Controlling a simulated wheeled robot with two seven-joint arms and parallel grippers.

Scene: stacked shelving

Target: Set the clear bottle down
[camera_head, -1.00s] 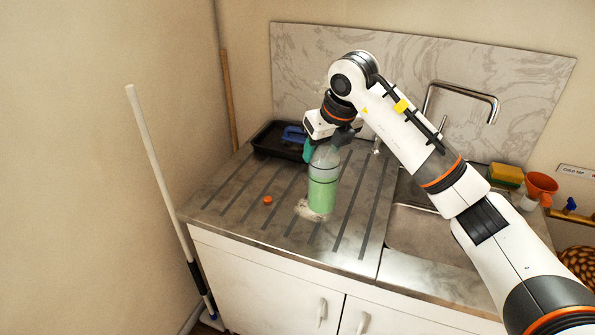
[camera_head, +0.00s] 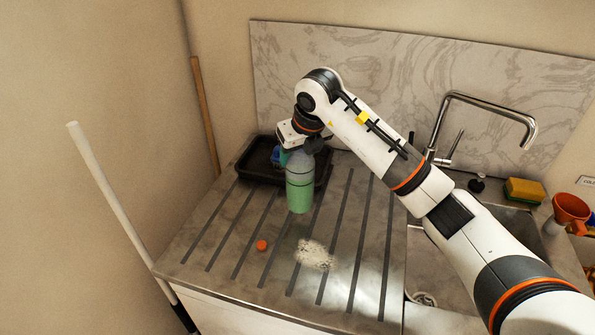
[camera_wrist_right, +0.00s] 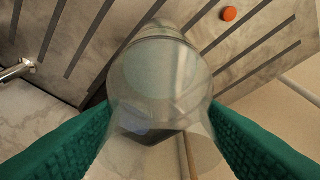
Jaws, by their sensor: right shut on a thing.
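The clear bottle (camera_head: 299,188) holds green liquid and stands about upright over the ribbed draining board, in front of the black tray. My right gripper (camera_head: 303,150) is shut on its upper part from above. In the right wrist view the clear bottle (camera_wrist_right: 160,75) fills the middle between the two green finger pads of my right gripper (camera_wrist_right: 160,130). I cannot tell whether the bottle's base touches the board. My left gripper is not in view.
An orange cap (camera_head: 262,245) and a pale foamy patch (camera_head: 315,254) lie on the draining board (camera_head: 225,245). The black tray (camera_head: 255,165) with a blue item is behind the bottle. The sink, tap (camera_head: 490,103), sponge (camera_head: 524,190) and orange funnel (camera_head: 571,208) are at the right.

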